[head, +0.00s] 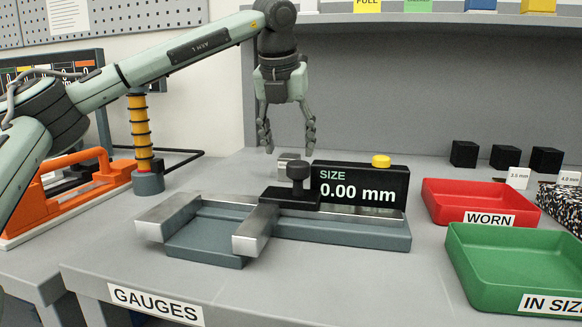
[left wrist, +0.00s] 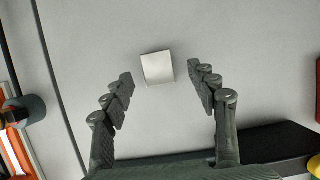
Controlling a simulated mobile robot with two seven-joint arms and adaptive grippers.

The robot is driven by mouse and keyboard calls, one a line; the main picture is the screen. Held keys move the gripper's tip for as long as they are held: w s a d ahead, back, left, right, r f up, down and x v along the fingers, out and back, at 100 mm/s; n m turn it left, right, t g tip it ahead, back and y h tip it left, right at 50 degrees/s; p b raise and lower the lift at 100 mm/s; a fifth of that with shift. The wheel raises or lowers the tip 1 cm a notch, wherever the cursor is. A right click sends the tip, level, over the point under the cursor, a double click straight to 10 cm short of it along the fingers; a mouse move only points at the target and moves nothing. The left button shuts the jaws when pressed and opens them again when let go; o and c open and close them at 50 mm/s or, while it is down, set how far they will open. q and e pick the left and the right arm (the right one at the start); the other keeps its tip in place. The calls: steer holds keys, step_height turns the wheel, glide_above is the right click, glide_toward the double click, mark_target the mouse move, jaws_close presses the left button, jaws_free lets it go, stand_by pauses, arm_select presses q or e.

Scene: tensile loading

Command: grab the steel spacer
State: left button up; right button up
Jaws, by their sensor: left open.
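The steel spacer (head: 286,158) is a small pale metal block on the grey bench, behind the measuring gauge (head: 200,240). In the head view the gauge's dark knob partly hides it. The left wrist view shows the spacer's square top (left wrist: 157,68) whole, slightly turned. My left gripper (head: 288,148) points down above the spacer, open and empty. In the left wrist view its fingertips (left wrist: 160,80) lie on either side of the spacer, with clear gaps and no contact. My right gripper is in neither view.
The gauge's black display (head: 360,186) reads 0.00 mm and stands close in front of the spacer. A red WORN tray (head: 480,187) and a green IN SIZE tray (head: 480,290) are at right. Several black blocks (head: 464,154) stand behind. An orange-handled device (head: 75,190) is at left.

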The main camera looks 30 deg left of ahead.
mark_target(289, 156)
arm_select(q)
steer(key=x, duration=0.5)
steer(key=shift+s, duration=0.15)
steer(key=shift+r, duration=0.15)
jaws_close()
